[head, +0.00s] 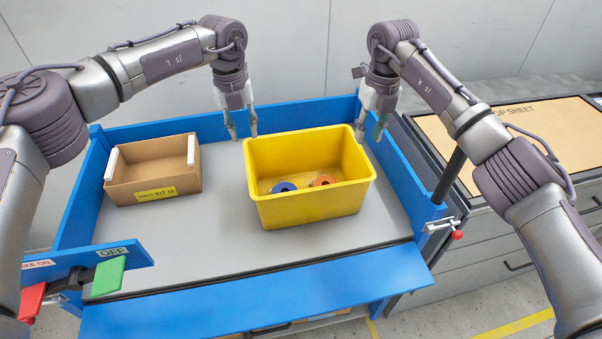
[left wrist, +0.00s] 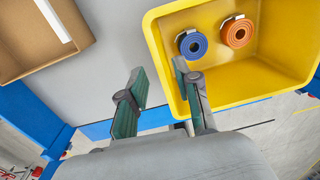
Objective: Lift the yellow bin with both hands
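The yellow bin (head: 310,204) stands upright on the grey tabletop, with a blue coil (head: 284,187) and an orange coil (head: 323,180) inside. My left gripper (head: 243,136) is open above the bin's left rim near its back corner. In the left wrist view its fingers (left wrist: 160,82) lie either side of the yellow rim (left wrist: 160,62), one over the inside and one outside; whether they touch it I cannot tell. My right gripper (head: 368,138) is at the bin's back right corner, fingers apart, with nothing visible between them. Its exact height over the rim is unclear.
A cardboard kit box (head: 155,180) stands left of the bin. A blue border (head: 295,113) edges the table. A green lever (head: 109,276) and a red lever (head: 32,302) are at front left, a red-tipped clamp (head: 457,235) at right. Tabletop in front of the bin is clear.

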